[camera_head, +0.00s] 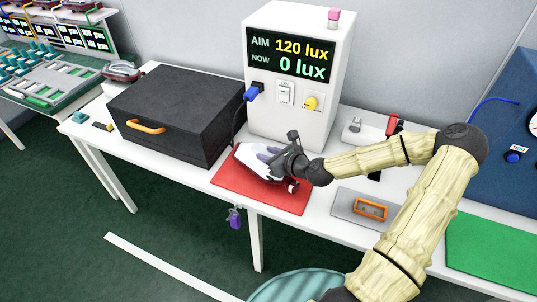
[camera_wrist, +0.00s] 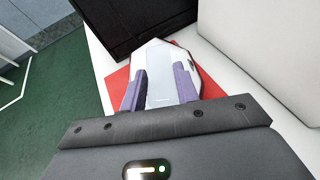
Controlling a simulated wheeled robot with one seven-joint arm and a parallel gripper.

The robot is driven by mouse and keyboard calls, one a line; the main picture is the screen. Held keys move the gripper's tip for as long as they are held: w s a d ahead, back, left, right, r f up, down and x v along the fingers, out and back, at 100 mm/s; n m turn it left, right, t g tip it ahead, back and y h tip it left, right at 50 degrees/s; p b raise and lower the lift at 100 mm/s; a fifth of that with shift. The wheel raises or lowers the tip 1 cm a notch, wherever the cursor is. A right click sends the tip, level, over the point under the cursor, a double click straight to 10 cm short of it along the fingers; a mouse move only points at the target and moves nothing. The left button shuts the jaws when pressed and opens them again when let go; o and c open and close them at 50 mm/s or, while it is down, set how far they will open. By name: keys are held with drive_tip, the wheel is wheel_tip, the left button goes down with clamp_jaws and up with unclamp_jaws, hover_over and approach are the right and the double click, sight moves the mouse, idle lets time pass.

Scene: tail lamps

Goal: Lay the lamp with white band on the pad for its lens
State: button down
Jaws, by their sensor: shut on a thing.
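A lamp with a pale, whitish lens (camera_head: 253,163) is at the red pad (camera_head: 232,180) in front of the white meter box. My gripper (camera_head: 272,154) is shut on this lamp from above. In the wrist view the purple fingers (camera_wrist: 161,88) press on both sides of the pale lamp (camera_wrist: 158,60), and red pad (camera_wrist: 118,85) shows around it. I cannot tell whether the lamp rests on the pad or hangs just above it. No band can be made out on it. A green pad (camera_head: 490,250) lies at the right.
A black box with an orange handle (camera_head: 165,105) stands left of the pad. The meter box (camera_head: 300,85) behind reads 0 lux, aim 120. A grey plate with an orange frame (camera_head: 370,210) lies to the right. Another lamp (camera_head: 122,71) is at the far left.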

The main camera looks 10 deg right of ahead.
drive_tip(key=c, duration=1.1)
unclamp_jaws()
drive_tip(key=shift+o, duration=0.2)
drive_tip(key=shift+r, duration=0.1)
drive_tip(key=v, duration=1.2)
drive_tip(key=shift+s, duration=0.1)
drive_tip(key=shift+a, duration=0.1)
